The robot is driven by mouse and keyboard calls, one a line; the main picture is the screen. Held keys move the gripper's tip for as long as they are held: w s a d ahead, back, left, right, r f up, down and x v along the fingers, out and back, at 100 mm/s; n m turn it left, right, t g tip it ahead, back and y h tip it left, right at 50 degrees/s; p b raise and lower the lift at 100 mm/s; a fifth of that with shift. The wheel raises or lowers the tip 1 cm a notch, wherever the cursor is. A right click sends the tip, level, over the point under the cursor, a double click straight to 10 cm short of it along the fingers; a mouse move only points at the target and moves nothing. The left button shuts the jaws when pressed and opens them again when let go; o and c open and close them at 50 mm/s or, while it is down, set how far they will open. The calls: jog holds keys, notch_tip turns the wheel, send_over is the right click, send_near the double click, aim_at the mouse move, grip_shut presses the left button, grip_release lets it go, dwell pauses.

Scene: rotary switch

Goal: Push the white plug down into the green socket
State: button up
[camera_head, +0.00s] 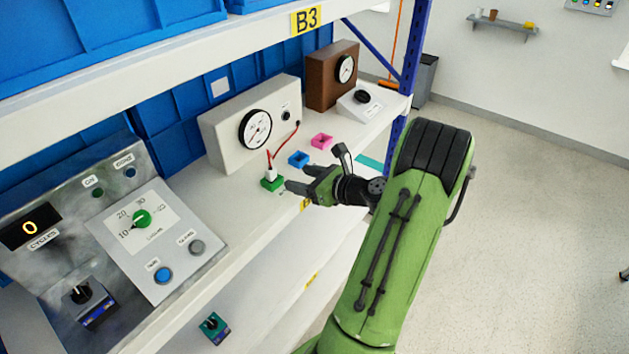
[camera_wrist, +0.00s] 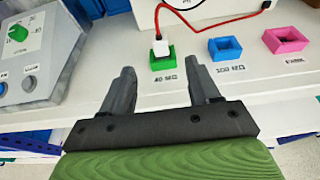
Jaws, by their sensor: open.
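The white plug (camera_head: 271,173) stands upright at the green socket (camera_head: 272,183) on the white shelf, with a red wire rising from its top. In the wrist view the white plug (camera_wrist: 161,47) sits over the green socket (camera_wrist: 163,63), its lower end inside or just at the opening; how deep it is I cannot tell. My gripper (camera_head: 288,177) is open and empty, just right of the socket in the head view. In the wrist view my gripper (camera_wrist: 163,80) has its two fingers apart, pointing toward the socket, with the plug beyond the tips and between them.
A blue socket (camera_head: 299,159) and a pink socket (camera_head: 321,141) stand empty beside the green one. A white meter box (camera_head: 253,125) is behind the plug, joined to it by the red wire. A control panel (camera_head: 147,240) lies to the left.

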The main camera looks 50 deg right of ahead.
jog(key=v, duration=0.4)
jog(key=shift+s+a, duration=0.1)
dwell(0.4)
jog(key=w+a+r+n+g+y, duration=0.1)
jog(key=w+a+n+g+y, duration=0.15)
jog(key=a+n, duration=0.65)
jog(key=w+a+r+n+g+y, duration=0.15)
jog(key=a+n+g, duration=0.25)
jog(key=a+n, duration=0.5)
jog(key=s+a+r+n+g+h, duration=0.1)
jog(key=s+a+r+n+h, duration=0.1)
jog(key=s+a+n, duration=0.4)
jog(key=s+a+r+n+g+h, duration=0.1)
jog(key=s+a+r+n+h, duration=0.1)
jog(key=s+a+n, duration=0.4)
jog(key=s+r+n, duration=0.1)
jog(key=s+n, duration=0.2)
jog(key=n, duration=0.2)
jog(key=shift+a+r+n+h, duration=0.3)
jog(key=shift+r, duration=0.1)
